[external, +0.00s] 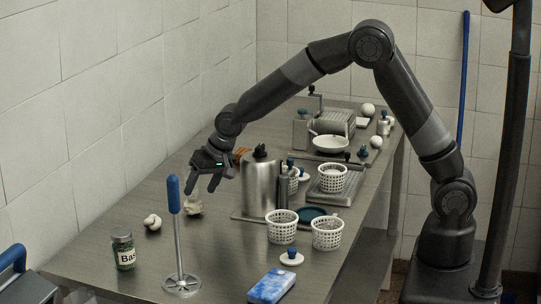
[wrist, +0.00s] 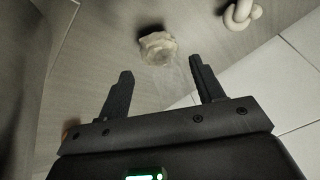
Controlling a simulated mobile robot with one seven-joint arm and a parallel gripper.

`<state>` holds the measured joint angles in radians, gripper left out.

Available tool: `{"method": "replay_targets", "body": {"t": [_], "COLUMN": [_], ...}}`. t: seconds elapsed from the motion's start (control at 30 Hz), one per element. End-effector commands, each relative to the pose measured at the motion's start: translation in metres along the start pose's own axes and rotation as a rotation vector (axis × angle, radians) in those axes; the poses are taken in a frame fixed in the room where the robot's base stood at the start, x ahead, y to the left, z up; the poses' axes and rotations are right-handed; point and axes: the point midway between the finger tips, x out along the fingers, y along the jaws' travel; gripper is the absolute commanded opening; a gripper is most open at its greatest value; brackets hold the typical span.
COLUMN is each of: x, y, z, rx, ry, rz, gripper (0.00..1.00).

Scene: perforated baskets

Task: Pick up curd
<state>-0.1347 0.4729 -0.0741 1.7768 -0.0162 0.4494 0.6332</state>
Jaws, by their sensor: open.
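A pale, lumpy piece that looks like the curd (external: 194,208) lies on the metal table, just below my gripper (external: 204,184). The curd also shows in the wrist view (wrist: 157,46), beyond my open fingertips (wrist: 162,68) and roughly centred between them. My fingers point down towards the table and hold nothing. A gap shows between the fingers and the curd in the wrist view. A white knotted piece (external: 152,222) lies to the left of the curd; it also shows at the top of the wrist view (wrist: 241,14).
A steel canister (external: 260,183) stands right of my gripper. A blue-handled masher (external: 174,195) stands in front, near a green jar (external: 124,250). Perforated white baskets (external: 282,228) and a blue patterned box (external: 271,286) are on the right. The tiled wall (external: 85,125) borders the table's left.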

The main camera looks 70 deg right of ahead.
Motion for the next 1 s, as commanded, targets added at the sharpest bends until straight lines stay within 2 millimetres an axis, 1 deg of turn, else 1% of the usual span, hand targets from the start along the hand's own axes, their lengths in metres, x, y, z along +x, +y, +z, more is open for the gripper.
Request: {"method": "replay_targets", "body": {"t": [0.07, 0.3, 0.4, 0.5, 0.7, 0.77, 1.0], "x": [0.005, 0.039, 0.048, 0.052, 0.052, 0.052, 0.052], "y": [0.0, 0.003, 0.003, 0.002, 0.002, 0.002, 0.002], "z": [0.0, 0.003, 0.003, 0.002, 0.002, 0.002, 0.003], "rx": [0.0, 0.0, 0.0, 0.0, 0.0, 0.0, 0.0], "ry": [0.0, 0.0, 0.0, 0.001, 0.002, 0.001, 0.001], "rz": [0.0, 0.001, 0.001, 0.0, -0.001, -0.001, -0.001], "gripper": [0.61, 0.61, 0.61, 0.61, 0.61, 0.58, 0.38]}}
